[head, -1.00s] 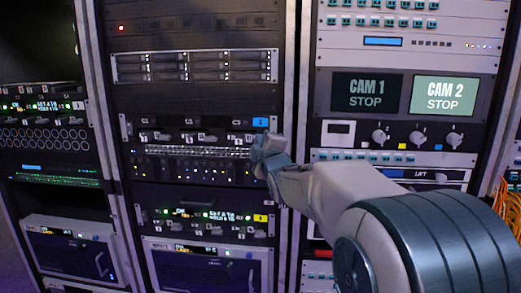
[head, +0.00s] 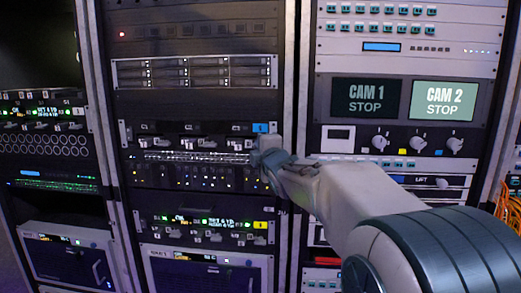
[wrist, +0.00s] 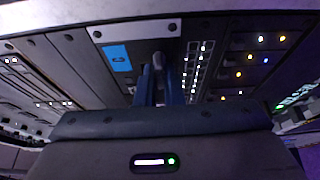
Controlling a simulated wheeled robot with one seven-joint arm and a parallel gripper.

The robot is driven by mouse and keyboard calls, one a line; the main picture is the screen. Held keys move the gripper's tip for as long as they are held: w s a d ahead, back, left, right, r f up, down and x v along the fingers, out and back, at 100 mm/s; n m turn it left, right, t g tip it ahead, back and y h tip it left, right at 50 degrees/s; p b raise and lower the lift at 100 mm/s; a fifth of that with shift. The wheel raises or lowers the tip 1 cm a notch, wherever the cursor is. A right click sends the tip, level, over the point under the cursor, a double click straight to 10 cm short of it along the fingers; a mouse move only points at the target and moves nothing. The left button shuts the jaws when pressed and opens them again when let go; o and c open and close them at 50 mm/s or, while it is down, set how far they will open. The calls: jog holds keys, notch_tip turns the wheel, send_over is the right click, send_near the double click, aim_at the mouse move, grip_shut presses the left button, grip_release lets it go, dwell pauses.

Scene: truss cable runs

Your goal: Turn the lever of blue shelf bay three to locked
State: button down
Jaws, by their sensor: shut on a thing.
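The blue shelf (head: 190,131) is the dark panel with a blue label (head: 261,127) at its right end. Several small grey levers sit in a row along it, and the bay markings are too small to read surely. My gripper (head: 262,156) is at the right end of this shelf. In the wrist view the blue label (wrist: 117,57) is just left of the fingers (wrist: 162,84). The fingers are shut on a small grey lever (wrist: 158,59), the rightmost on the shelf, likely that of bay three. My gripper hides most of it in the head view.
Below is a similar shelf with a yellow label (head: 260,225) and green lights. A patch strip (head: 195,156) with small lights lies close under the blue shelf. A rack post (head: 291,90) and a panel with knobs (head: 420,140) stand to the right.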

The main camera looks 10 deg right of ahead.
jog(key=c, duration=1.6)
grip_release()
jog(key=shift+o, duration=0.2)
jog(key=s+d, duration=0.1)
jog(key=s, duration=1.2)
jog(key=shift+s+b, duration=0.35)
